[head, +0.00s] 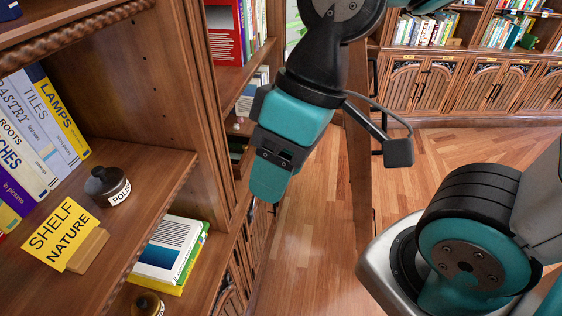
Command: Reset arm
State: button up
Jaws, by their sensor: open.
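My gripper (268,188), teal and dark grey, hangs in the upper middle of the head view, pointing down and slightly left. It is open, with nothing seen between its fingers; one finger largely hides the other. It is in the air to the right of the wooden bookcase, apart from the shelf items. A dark camera-like part sticks out from my wrist on the right.
The left bookcase shelf (160,165) holds several books (45,125), a small dark jar labelled POLISH (108,186) and a yellow SHELF NATURE sign (60,235). Books (170,248) lie on a lower shelf. A wooden upright (360,170) stands behind my gripper. Wood floor (310,250) is open.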

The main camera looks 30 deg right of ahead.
jog(key=shift+d, duration=0.1)
notch_tip(320, 180, down, 18)
jog(key=b, duration=1.7)
jog(key=shift+r, duration=0.25)
